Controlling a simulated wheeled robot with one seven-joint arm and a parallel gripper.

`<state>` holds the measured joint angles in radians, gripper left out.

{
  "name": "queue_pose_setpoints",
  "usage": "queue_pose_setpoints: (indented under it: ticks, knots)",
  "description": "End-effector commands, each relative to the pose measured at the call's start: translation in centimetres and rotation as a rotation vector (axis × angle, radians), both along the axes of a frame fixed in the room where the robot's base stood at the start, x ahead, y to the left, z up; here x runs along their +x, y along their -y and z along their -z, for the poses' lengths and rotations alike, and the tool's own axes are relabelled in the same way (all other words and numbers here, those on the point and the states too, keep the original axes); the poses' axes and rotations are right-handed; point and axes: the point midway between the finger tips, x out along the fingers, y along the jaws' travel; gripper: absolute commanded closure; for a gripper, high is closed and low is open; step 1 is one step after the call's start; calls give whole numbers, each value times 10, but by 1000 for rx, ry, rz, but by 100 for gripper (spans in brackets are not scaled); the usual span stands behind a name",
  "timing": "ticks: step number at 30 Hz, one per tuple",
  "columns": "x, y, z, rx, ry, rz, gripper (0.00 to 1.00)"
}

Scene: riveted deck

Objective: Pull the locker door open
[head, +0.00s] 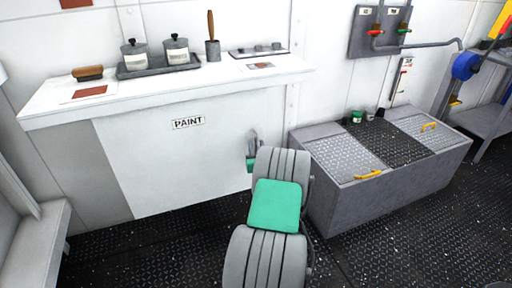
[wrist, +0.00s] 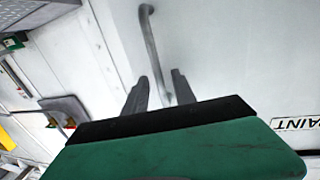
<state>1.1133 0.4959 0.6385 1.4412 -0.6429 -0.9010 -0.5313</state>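The white locker door (head: 165,165) carries a PAINT label (head: 188,123) and looks shut under the shelf top in the head view. Its grey bar handle (wrist: 149,35) shows in the wrist view. My gripper (wrist: 160,76) is open, with its two dark fingers pointing at the door. In the picture the handle's near part runs between the fingers, with gaps on both sides; I cannot tell how deep it sits between them. In the head view my arm hides most of the gripper, at the door's right side, and handle and fingers are hard to tell apart.
The shelf top (head: 60,107) above the door holds a brush, a tray (head: 157,70) with two pots, and a tool holder. A grey chest (head: 335,195) with yellow handles stands right of my arm. A bench (head: 40,235) is at left. Floor before the door is clear.

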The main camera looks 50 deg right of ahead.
Motion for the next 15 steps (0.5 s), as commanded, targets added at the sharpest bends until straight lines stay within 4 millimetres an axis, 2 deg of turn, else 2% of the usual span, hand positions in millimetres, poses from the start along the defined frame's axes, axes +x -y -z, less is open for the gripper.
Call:
queue_pose_setpoints:
  ticks: [4,11,15]
  knots:
    - [9,8,0,0,1,1,68]
    - [9,8,0,1,1,1,69]
    - [9,8,0,1,1,1,80]
